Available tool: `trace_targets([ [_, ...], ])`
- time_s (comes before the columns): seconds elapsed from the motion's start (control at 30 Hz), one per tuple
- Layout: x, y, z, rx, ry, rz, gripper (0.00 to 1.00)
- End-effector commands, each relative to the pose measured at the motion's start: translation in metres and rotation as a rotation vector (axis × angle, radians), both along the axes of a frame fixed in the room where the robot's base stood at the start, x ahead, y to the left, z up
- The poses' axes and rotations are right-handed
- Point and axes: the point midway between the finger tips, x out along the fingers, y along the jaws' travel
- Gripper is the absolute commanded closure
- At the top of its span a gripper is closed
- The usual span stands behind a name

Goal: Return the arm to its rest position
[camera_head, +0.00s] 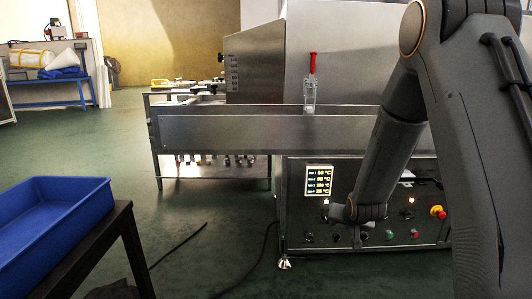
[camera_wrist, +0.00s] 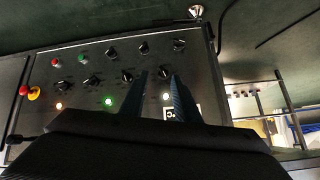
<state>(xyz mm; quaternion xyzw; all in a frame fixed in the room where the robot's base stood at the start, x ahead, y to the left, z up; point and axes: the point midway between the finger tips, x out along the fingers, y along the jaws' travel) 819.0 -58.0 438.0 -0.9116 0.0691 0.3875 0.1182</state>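My arm (camera_head: 385,160) comes down from the upper right in the head view and reaches in front of the dryer's control panel (camera_head: 375,237). Its lower end is a dark joint with an orange ring, near the panel's left part. My gripper cannot be made out in the head view. In the wrist view my gripper (camera_wrist: 158,82) shows two dark fingers with a gap between them and nothing held. The fingers overlap the panel face, among dark knobs and a lit green lamp (camera_wrist: 108,101). I cannot tell whether they touch it.
A display (camera_head: 319,180) and a red-and-yellow stop button (camera_head: 438,211) are on the panel. A blue tray (camera_head: 85,215) sits on a dark table at left. Cables lie on the open green floor.

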Motion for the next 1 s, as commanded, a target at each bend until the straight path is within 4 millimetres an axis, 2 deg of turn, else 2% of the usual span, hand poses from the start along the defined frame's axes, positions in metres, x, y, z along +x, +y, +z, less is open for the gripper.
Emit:
trace_targets([
  [0.03, -0.017, 0.006, 0.014, -0.013, 0.035, 0.015, 0.71],
  [0.2, -0.088, 0.023, 0.043, -0.052, 0.181, 0.076, 0.71],
  [0.4, -0.173, 0.04, 0.067, -0.083, 0.336, 0.15, 0.71],
  [0.5, -0.206, 0.045, 0.073, -0.09, 0.392, 0.18, 0.71],
  [0.83, -0.293, 0.058, 0.087, -0.102, 0.533, 0.262, 0.71],
  [1.0, -0.302, 0.097, 0.099, -0.106, 0.545, 0.342, 0.71],
])
